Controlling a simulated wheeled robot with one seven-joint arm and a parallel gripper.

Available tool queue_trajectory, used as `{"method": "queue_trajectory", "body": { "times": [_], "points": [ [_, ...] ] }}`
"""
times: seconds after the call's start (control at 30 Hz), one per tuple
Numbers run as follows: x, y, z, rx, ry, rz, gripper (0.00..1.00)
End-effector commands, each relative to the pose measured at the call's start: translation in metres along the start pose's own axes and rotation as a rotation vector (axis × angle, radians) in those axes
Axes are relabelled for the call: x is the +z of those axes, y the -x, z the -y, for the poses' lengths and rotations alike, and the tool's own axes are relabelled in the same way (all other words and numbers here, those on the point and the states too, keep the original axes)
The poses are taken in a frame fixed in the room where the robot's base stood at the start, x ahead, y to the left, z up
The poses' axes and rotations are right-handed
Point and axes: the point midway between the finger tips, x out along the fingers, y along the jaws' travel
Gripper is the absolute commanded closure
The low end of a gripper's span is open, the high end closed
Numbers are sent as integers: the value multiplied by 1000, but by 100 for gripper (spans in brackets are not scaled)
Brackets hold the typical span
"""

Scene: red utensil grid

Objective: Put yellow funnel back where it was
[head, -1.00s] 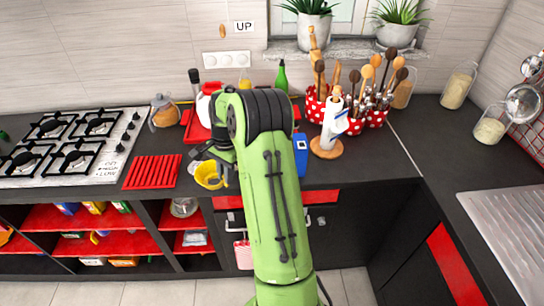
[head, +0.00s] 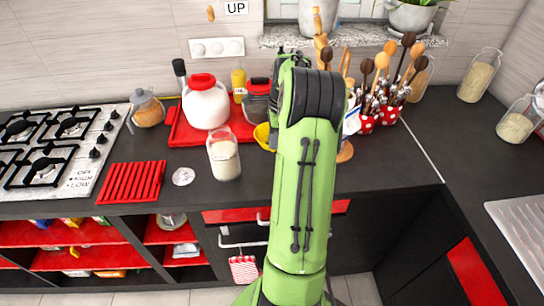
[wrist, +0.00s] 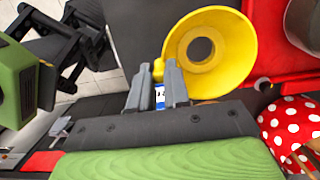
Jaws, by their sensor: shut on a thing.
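The yellow funnel (wrist: 235,68) is beside my gripper (wrist: 156,75) in the wrist view, its wide mouth and round hole facing the camera. My gripper is shut on the funnel's edge, though the exact contact is partly hidden by the fingers. In the head view only a sliver of the funnel (head: 262,136) shows left of my green arm, near the right end of the red tray (head: 178,137). My arm hides the gripper there.
An open glass jar of white contents (head: 224,160) stands in front of the tray, with a clear lid (head: 183,176) to its left. A white red-lidded jar (head: 205,105) stands on the tray. The polka-dot pot (wrist: 290,118) is close on the right.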

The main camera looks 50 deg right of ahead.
Motion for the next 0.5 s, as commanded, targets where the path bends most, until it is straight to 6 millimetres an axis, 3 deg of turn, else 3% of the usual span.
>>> {"method": "queue_trajectory", "body": {
  "times": [0.3, 0.5],
  "points": [
    [-9, -62, 0, 2, 3, 1, 100],
    [-10, -69, 0, -2, 3, 0, 100]
  ]
}}
